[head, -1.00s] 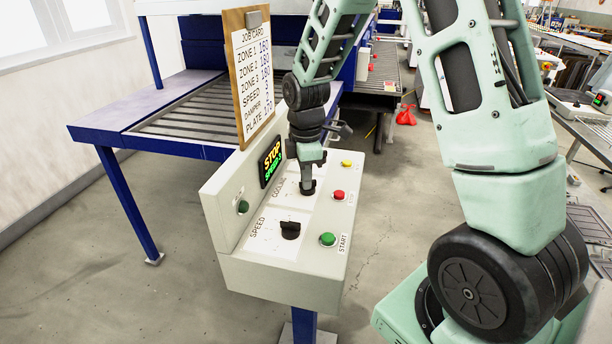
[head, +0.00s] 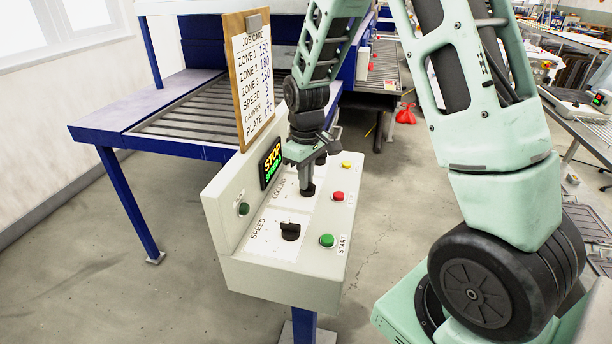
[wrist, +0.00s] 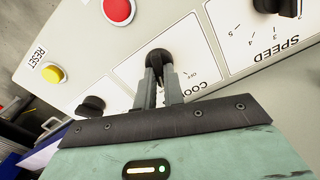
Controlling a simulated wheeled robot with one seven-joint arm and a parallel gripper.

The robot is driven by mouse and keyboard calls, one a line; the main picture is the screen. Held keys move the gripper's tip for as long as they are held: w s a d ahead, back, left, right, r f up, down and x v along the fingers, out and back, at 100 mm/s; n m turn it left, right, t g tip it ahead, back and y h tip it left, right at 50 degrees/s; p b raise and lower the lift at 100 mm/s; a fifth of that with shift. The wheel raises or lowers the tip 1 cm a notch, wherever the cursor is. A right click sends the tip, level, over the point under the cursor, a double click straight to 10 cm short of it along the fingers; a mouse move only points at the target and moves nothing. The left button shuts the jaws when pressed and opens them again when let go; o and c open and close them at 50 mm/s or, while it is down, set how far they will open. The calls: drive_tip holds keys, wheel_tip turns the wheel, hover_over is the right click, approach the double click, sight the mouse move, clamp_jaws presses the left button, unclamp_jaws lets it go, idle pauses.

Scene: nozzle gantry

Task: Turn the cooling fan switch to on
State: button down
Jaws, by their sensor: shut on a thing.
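The cooling switch is a black rotary knob (wrist: 158,60) on a white plate lettered "COOLING" on the control box.
The control box (head: 275,272) also bears a black speed knob (head: 290,231), a green start button (head: 327,240), a red button (head: 338,196) and a yellow reset button (head: 346,165). A display (head: 271,164) reads "STOP". A job card (head: 252,85) stands behind.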

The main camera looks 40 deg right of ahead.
drive_tip(key=shift+m, duration=0.8)
drive_tip(key=c, duration=1.5)
unclamp_jaws()
wheel_tip(320, 180, up, 17)
drive_tip(key=b, duration=0.2)
drive_tip(key=shift+r, duration=0.2)
